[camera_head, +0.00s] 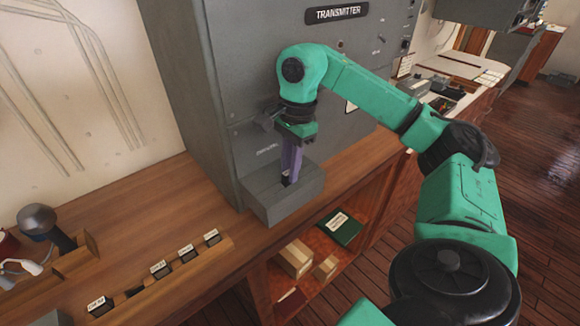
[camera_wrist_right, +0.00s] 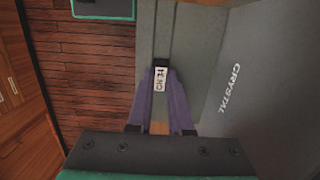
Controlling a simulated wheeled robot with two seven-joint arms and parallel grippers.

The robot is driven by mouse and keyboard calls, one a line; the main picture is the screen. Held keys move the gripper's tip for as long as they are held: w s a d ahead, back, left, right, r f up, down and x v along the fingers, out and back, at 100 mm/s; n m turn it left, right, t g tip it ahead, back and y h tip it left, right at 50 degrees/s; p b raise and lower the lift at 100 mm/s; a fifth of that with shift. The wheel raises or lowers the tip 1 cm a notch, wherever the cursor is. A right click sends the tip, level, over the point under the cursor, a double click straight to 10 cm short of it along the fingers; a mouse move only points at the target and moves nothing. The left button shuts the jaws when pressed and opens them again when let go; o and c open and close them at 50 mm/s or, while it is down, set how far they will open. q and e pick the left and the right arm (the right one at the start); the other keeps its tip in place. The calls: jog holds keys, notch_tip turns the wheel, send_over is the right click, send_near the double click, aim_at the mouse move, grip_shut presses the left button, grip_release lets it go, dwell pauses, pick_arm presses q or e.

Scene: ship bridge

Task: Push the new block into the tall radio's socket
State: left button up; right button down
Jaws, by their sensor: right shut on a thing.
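The tall grey radio (camera_head: 220,90) stands on the wooden bench with a TRANSMITTER plate on its front. A grey ledge (camera_head: 290,205) juts from its lower front, below a small label that reads CRYSTAL in the right wrist view (camera_wrist_right: 229,89). My right gripper (camera_head: 288,178) points down at the top of this ledge. Its purple fingers are shut on a small dark block (camera_wrist_right: 160,78) with a white label, seen in the right wrist view. The block's lower end and the socket opening are hidden, so I cannot tell how far in it sits. My left gripper is out of view.
A wooden rack (camera_head: 175,285) at the bench's front edge holds several dark labelled blocks, with a gap between two. A dark lamp-like object (camera_head: 38,222) stands at far left. Boxes (camera_head: 296,257) and a green book (camera_head: 340,226) lie on the shelf below.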

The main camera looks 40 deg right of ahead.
dwell(0.8)
jog(key=c, duration=0.8)
grip_release()
jog(key=shift+o, duration=0.2)
jog(key=shift+f, duration=0.1)
jog(key=shift+r, duration=0.35)
jog(key=r, duration=0.2)
jog(key=r+p, duration=0.1)
jog(key=r, duration=0.1)
jog(key=r+p, duration=0.1)
jog(key=r, duration=0.1)
jog(key=shift+w+d+r, duration=0.1)
jog(key=shift+d, duration=0.25)
notch_tip(320, 180, up, 8)
jog(key=d+p, duration=0.1)
jog(key=p, duration=0.5)
jog(key=shift+p, duration=0.3)
jog(key=shift+f, duration=0.25)
